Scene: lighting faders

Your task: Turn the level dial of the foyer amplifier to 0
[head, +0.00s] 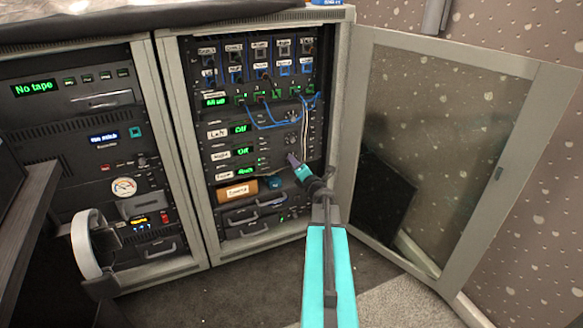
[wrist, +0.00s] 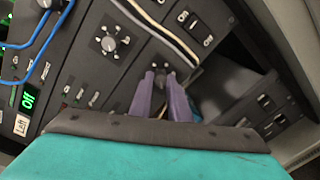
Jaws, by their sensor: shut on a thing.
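The equipment rack stands in the open cabinet in the head view, with amplifier rows labelled on their left. The lowest of these labels (head: 223,175) looks like Foyer, with a green display (head: 245,170) beside it. My gripper (head: 291,157) is at the right part of these rows. In the wrist view my gripper (wrist: 160,78) has its two purple fingers close around a small dark dial (wrist: 160,80) on a black panel. The fingers hide most of this dial, so its setting cannot be read. Another dial with pale marks (wrist: 110,42) sits free on the neighbouring panel.
White cables (wrist: 155,28) run just past the fingers, and blue cables (head: 265,122) hang across the upper rows. The open glass door (head: 450,150) stands to the right of my arm. An orange-brown box (head: 237,191) sits below the rows.

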